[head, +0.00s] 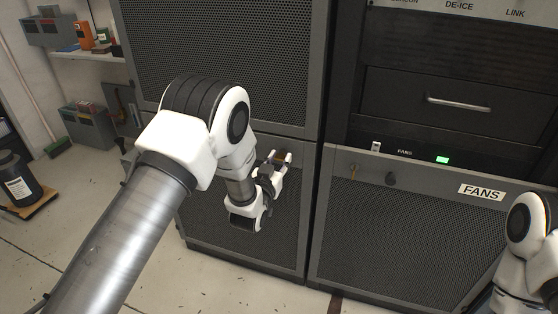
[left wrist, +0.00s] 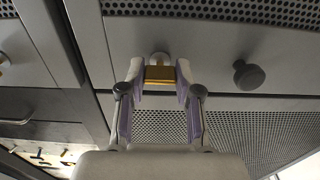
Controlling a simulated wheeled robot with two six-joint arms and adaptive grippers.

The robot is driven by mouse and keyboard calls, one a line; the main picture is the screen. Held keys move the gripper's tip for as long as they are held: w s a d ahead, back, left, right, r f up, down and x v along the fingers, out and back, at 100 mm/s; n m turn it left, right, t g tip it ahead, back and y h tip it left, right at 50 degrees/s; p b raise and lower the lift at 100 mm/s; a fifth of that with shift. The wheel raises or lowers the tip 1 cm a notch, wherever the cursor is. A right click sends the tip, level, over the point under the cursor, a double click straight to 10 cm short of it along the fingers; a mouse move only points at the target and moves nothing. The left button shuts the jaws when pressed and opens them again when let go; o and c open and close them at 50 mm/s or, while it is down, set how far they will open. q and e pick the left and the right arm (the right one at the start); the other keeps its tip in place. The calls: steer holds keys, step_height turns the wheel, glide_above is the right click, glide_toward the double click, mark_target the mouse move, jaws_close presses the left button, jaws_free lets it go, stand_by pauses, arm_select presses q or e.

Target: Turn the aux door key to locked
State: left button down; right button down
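A brass key (left wrist: 160,74) sits at a round lock on the grey cabinet front, its wide bow lying crosswise in the left wrist view. My left gripper (left wrist: 160,78) has one finger at each end of the bow, and the bow fills the gap, so it looks shut on the key. In the head view the left gripper (head: 281,160) is at the top of the lower left door (head: 250,238), with the key mostly hidden by the fingers. No aux label or lock marking is readable. My right gripper is out of view; only part of that arm shows.
A dark round knob (left wrist: 248,75) stands beside the key. The neighbouring FANS door (head: 430,225) has its own brass key (head: 352,171) and knob (head: 391,179). A drawer handle (head: 458,102) sticks out above.

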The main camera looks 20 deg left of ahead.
arm_select(q)
steer(key=shift+n, duration=0.3)
steer(key=n+p, duration=0.1)
steer(key=n, duration=0.3)
steer(key=shift+r, duration=0.1)
steer(key=n+p, duration=0.1)
steer(key=n, duration=0.3)
steer(key=shift+n, duration=0.4)
steer(key=n+p, duration=0.1)
steer(key=n, duration=0.3)
steer(key=shift+n+p, duration=0.75)
steer(key=shift+n, duration=1.55)
steer(key=c, duration=0.8)
jaws_free()
